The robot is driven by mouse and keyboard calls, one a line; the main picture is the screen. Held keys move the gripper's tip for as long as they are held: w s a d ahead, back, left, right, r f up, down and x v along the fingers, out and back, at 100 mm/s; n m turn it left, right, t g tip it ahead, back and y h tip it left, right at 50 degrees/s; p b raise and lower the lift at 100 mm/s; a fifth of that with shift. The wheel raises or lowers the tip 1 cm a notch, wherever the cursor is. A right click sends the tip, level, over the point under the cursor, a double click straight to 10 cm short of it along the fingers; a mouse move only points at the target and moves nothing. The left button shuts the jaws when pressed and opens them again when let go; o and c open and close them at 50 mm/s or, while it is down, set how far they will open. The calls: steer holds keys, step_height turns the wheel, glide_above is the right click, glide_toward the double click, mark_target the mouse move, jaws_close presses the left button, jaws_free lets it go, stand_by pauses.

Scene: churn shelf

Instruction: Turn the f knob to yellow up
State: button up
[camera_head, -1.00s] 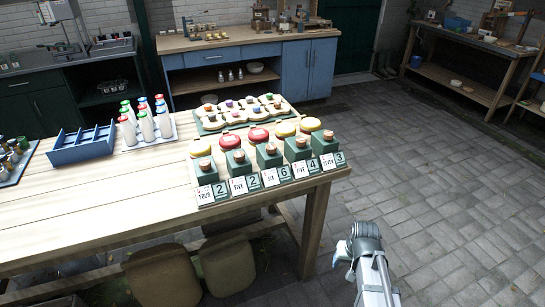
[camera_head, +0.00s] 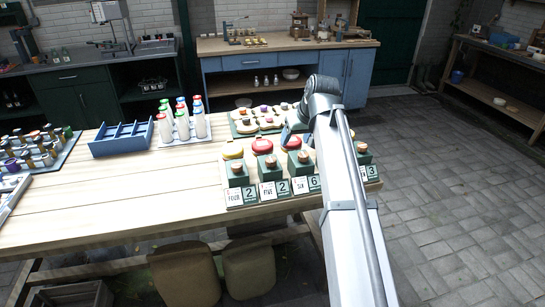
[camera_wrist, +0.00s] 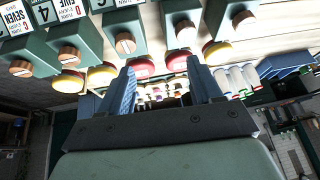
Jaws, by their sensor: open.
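The green board (camera_head: 234,130) at the back of the table holds several cream, lobed knobs with coloured spots. One visible cream knob (camera_head: 245,127) is at its left. The letters are too small to read, so I cannot tell which knob is f or which way its yellow side points. My gripper (camera_head: 288,132) is over the right part of the board, its arm hiding things there. In the wrist view, which looks upside down, my gripper (camera_wrist: 163,80) has its two blue fingers apart with nothing held. The knobs show small between and beyond them.
Green boxes with copper knobs (camera_head: 238,171), number cards and red and yellow round buttons (camera_head: 263,146) stand in front of the board. Bottles with coloured caps (camera_head: 183,125) and a blue divided tray (camera_head: 122,140) are left. The table's left front (camera_head: 120,205) is clear.

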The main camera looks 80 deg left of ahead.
steer(key=a+r+n+g, duration=0.1)
steer(key=a+r+n, duration=0.1)
steer(key=a+r, duration=0.15)
steer(key=n+g+h, duration=0.1)
steer(key=n+h, duration=0.1)
steer(key=n, duration=0.4)
glide_toward(271, 159)
steer(key=x, duration=0.8)
steer(key=shift+a+f, duration=0.1)
steer(key=shift+f, duration=0.05)
steer(key=shift+c, duration=0.3)
steer(key=c, duration=1)
